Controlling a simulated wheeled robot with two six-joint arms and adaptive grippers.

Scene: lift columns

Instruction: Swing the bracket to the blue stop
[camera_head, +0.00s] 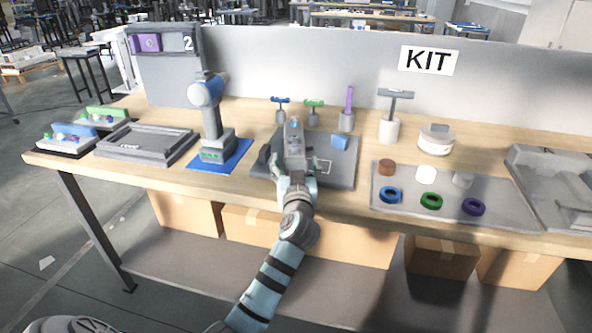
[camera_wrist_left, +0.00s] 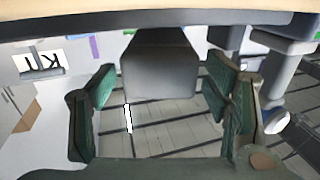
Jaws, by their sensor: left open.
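The grey bracket (camera_head: 294,137) stands up from a dark grey base plate (camera_head: 340,176), near its middle. The blue stop (camera_head: 340,142) is a small block on the plate, right of the bracket and apart from it. A black block (camera_head: 264,155) sits at the plate's left side. My left gripper (camera_head: 294,170) is open at the near side of the bracket, over the plate. In the left wrist view the bracket (camera_wrist_left: 160,72) shows between the two green-padded fingers (camera_wrist_left: 160,95), with gaps on both sides; contact is not visible. The gripper hides the bracket's lower part. My right gripper is not in view.
A blue-and-grey power tool (camera_head: 208,100) stands on a blue mat at the left. Small tools in holders (camera_head: 347,120) stand behind the plate. A grey tray (camera_head: 400,211) with rings and round parts lies to the right. A grey panel with a KIT sign (camera_head: 429,60) closes the back.

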